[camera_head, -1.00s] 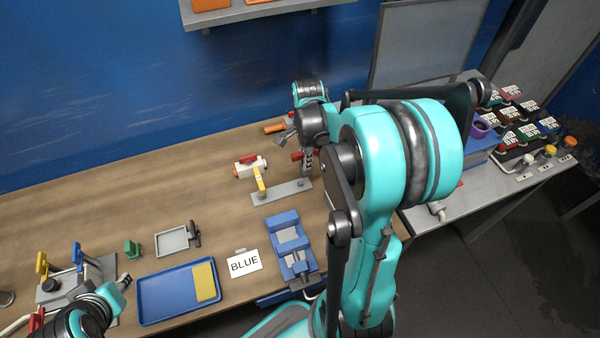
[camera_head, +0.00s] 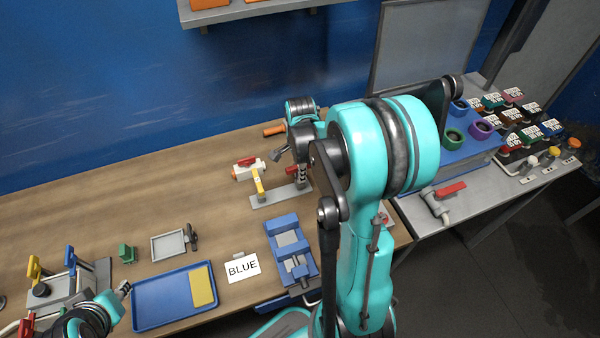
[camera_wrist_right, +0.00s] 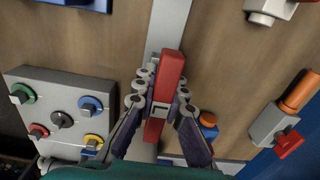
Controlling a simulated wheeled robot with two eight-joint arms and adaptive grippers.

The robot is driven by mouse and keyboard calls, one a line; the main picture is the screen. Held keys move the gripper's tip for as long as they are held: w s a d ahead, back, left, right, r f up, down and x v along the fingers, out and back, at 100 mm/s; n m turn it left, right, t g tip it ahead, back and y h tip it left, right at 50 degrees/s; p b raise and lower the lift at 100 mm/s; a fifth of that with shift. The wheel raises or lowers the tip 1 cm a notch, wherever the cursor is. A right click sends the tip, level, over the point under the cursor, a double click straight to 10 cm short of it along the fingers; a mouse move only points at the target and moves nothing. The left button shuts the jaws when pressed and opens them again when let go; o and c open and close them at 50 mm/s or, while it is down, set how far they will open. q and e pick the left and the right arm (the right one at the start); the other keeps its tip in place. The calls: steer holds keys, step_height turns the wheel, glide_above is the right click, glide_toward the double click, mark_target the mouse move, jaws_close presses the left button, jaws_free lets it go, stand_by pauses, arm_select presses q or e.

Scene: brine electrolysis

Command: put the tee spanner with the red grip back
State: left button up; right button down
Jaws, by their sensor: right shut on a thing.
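The tee spanner with the red grip (camera_wrist_right: 165,95) is in my right gripper (camera_wrist_right: 160,92), whose fingers are shut around the grip in the right wrist view. In the head view my right gripper (camera_head: 298,168) is over the right part of a grey strip holder (camera_head: 268,199). A yellow-gripped piece (camera_head: 257,184) stands at the strip's left part. The strip also shows beneath the red grip in the wrist view (camera_wrist_right: 170,28). The spanner's lower end is hidden, so I cannot tell whether it is seated. My left gripper (camera_head: 124,288) is small at lower left, its fingers unclear.
A white valve with a red handle (camera_head: 246,170) and an orange-handled part (camera_head: 274,129) are close to the strip. A blue vise (camera_head: 290,250), a BLUE card (camera_head: 242,267) and a blue tray (camera_head: 165,302) are nearer me. The left back of the table is clear.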

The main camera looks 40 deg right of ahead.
steer(key=shift+f, duration=0.3)
steer(key=c, duration=1.6)
jaws_free()
steer(key=shift+r, duration=0.15)
